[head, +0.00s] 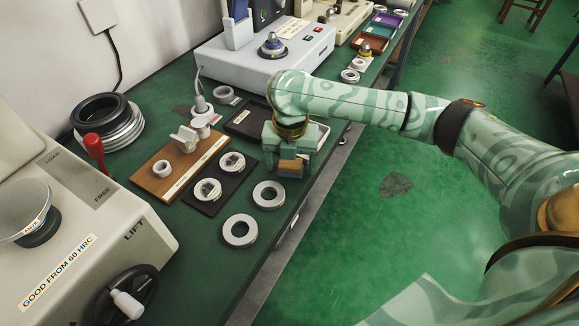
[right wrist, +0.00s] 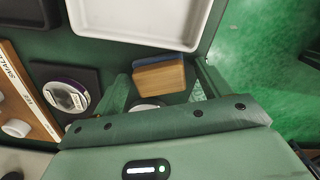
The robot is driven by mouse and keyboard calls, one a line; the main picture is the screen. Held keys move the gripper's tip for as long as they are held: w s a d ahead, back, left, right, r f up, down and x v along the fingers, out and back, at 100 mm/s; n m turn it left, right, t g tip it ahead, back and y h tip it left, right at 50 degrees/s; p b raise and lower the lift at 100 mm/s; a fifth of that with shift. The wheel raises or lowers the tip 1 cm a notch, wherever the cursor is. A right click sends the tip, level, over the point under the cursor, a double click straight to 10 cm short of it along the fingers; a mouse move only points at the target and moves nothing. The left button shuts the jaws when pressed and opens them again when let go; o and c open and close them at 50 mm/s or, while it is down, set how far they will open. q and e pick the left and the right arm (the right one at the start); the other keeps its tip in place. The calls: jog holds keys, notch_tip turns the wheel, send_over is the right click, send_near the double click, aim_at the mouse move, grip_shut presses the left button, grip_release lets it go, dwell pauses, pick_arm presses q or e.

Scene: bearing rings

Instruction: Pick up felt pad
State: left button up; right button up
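The felt pad, a small wood-backed block with a blue-grey face, shows in the head view (head: 290,167) near the front edge of the green bench. In the right wrist view the felt pad (right wrist: 159,76) lies between the fingers, just below a white tray. My right gripper (head: 290,158) is open above and around the pad, with one finger on each side. In the right wrist view the right gripper (right wrist: 163,82) shows a gap between each finger and the block. I cannot tell how far down the fingertips reach. My left gripper is not in view.
The white tray (right wrist: 140,38) and a black tray (head: 250,121) lie close by. Bearing rings sit on a dark mat (head: 207,207), beside a wooden board (head: 150,180). Two loose rings (head: 240,230) lie nearer. A grey machine (head: 265,50) stands behind.

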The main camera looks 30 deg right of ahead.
aim_at(291, 162)
jog(key=c, duration=0.9)
